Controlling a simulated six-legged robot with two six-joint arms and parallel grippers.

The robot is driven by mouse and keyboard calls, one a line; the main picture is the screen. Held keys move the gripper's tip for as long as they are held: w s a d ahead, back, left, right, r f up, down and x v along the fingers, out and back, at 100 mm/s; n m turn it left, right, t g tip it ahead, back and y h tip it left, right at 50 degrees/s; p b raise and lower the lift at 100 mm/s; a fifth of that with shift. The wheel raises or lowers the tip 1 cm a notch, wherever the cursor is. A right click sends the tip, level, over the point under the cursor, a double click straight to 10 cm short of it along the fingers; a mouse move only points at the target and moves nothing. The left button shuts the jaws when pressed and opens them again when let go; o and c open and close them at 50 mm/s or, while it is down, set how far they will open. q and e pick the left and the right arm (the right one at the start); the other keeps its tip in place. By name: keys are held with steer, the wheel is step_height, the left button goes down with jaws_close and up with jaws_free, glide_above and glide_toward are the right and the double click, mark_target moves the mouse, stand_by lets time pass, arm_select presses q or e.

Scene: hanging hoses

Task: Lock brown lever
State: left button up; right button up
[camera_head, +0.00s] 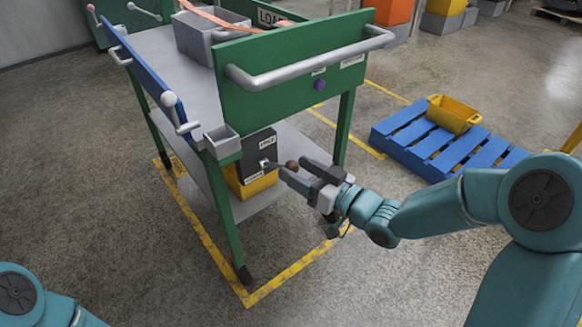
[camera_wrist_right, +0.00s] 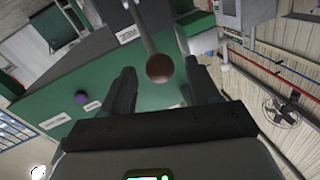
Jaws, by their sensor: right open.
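The brown lever ends in a round brown knob (camera_head: 291,165), beside a dark labelled box (camera_head: 259,150) at the near end of a green cart. My right gripper (camera_head: 296,168) is open, with its fingertips at the knob. In the right wrist view the brown knob (camera_wrist_right: 160,68) sits between the two open fingers, with a gap on both sides, and a thin grey rod runs up from it. Whether the fingers touch the knob I cannot tell. Only part of my left arm shows at the bottom left of the head view; its gripper is out of the picture.
The green cart panel (camera_head: 285,72) carries a grey handle bar (camera_head: 310,68) and a purple knob (camera_head: 320,85). A small grey cup (camera_head: 221,137) hangs at the cart corner. A blue pallet (camera_head: 430,140) with a yellow bin (camera_head: 452,114) lies right. Floor in front is clear.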

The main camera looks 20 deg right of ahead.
mark_target(277, 165)
arm_select(q)
steer(key=shift+f, duration=0.15)
arm_select(e)
steer(key=shift+x, duration=1.35)
